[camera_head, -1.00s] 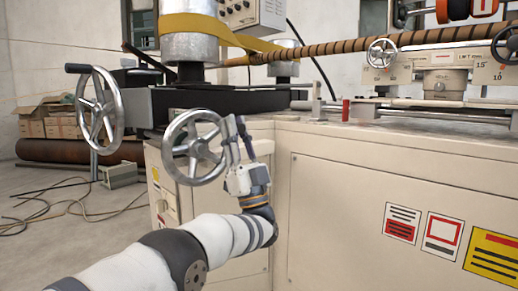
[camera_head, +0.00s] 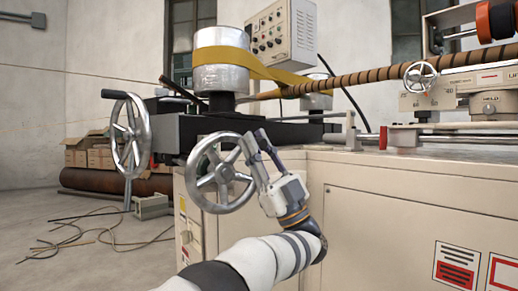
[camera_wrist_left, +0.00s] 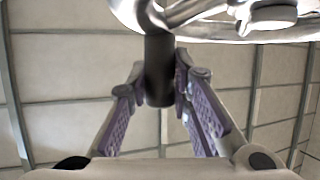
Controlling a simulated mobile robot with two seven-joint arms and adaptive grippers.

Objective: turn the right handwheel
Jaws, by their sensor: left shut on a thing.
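The right handwheel (camera_head: 203,188) is a silver spoked wheel on the front of the beige machine. My left gripper (camera_head: 258,150) is at the upper right of its rim, coming from below right. In the left wrist view, the wheel's dark cylindrical handle (camera_wrist_left: 159,70) hangs from the silver rim (camera_wrist_left: 200,32) between the two purple-padded fingers. The gripper is shut on this handle. In the head view the fingers mostly hide the handle. My right gripper is not in view.
Another silver handwheel (camera_head: 147,135) with a black handle (camera_head: 114,94) stands to the left. The beige cabinet (camera_head: 390,215) lies right of my gripper. A brown spiral-wrapped tube (camera_head: 370,75) runs above. Cables (camera_head: 75,235) lie on the floor at left.

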